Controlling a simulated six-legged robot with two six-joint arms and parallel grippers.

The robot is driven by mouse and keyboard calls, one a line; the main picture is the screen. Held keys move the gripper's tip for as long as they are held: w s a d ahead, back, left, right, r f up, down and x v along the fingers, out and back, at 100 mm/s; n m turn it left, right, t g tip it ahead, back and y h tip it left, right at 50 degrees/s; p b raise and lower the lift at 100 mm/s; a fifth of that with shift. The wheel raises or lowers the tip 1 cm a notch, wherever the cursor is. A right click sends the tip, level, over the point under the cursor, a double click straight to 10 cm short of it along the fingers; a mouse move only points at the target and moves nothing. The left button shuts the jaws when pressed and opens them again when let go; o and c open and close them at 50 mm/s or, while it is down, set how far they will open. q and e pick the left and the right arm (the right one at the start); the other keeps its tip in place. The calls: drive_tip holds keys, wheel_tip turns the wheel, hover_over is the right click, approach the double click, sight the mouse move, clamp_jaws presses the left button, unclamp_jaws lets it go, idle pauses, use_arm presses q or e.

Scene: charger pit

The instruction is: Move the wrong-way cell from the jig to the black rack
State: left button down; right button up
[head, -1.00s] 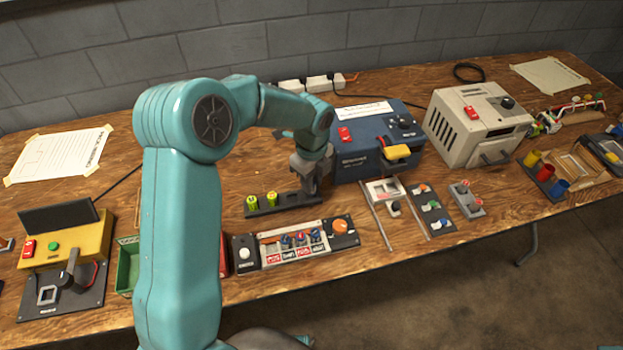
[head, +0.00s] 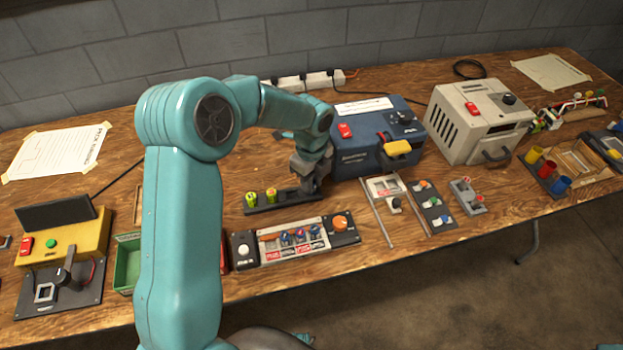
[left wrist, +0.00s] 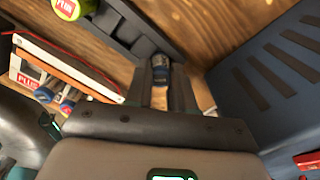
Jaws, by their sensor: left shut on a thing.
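The black rack (head: 284,204) lies on the bench behind the jig, with two yellow-green cells (head: 251,200) upright at its left end. My left gripper (head: 313,190) is low over the rack's right end, pointing down. I cannot tell whether this cell is seated in the rack. The jig (head: 294,241) stands in front with several blue and orange cells lying in it above PLUS labels; it shows at left in the wrist view (left wrist: 62,62). My right gripper is not in view.
A blue machine (head: 365,150) with a yellow handle stands close right of my gripper; its side (left wrist: 270,80) fills the wrist view's right. A green bin (head: 127,265) is left of the jig. Two metal rails (head: 378,220) lie to the right. Bare wood lies left of the rack.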

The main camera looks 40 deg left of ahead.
use_arm(q)
drive_tip(key=shift+f, duration=0.3)
idle(0.6)
drive_tip(key=c, duration=0.9)
unclamp_jaws()
drive_tip(key=shift+r, duration=0.2)
drive_tip(key=shift+r+p, duration=2.75)
drive_tip(key=shift+r, duration=0.65)
